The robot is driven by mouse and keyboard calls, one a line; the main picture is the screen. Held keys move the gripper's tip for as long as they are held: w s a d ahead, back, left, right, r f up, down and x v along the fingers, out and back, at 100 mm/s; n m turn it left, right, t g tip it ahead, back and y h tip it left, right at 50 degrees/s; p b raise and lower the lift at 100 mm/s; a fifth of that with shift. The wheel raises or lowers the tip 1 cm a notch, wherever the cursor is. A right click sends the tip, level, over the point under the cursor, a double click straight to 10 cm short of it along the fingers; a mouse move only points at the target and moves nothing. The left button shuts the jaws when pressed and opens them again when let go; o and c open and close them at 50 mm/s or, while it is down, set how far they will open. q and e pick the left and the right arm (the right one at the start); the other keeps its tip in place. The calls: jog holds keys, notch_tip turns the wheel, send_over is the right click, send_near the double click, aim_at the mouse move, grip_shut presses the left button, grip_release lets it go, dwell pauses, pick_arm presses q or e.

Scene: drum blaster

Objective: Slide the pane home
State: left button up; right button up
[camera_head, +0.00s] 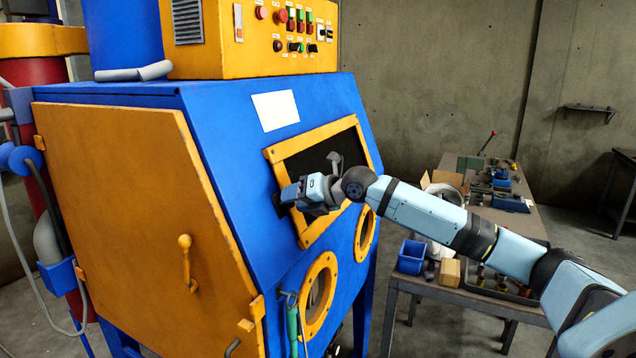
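The blue blasting cabinet (232,140) has a slanted front with a yellow window frame (318,132). A dark pane or dark opening (312,160) fills the frame; I cannot tell which. My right arm reaches in from the right across the frame. My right gripper (288,197) is at the frame's left side, over its lower left part, and hides that part. A small dark piece (279,205) shows beside the fingertips, left of the frame; I cannot tell whether it is the pane's edge or a finger. The finger gap is not clear. My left gripper is out of view.
Two round yellow-rimmed ports (305,308) sit below the window. The yellow side door (108,205) with a handle is shut. A workbench (520,222) with a blue bin (411,257) and several tools stands right, behind my arm. Open floor shows beyond it.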

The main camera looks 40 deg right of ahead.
jog(key=shift+o, duration=0.4)
jog(key=shift+f, duration=0.15)
pick_arm(q)
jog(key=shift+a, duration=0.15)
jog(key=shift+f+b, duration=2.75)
jog(key=shift+b, duration=0.05)
pick_arm(e)
jog(key=v, duration=1.4)
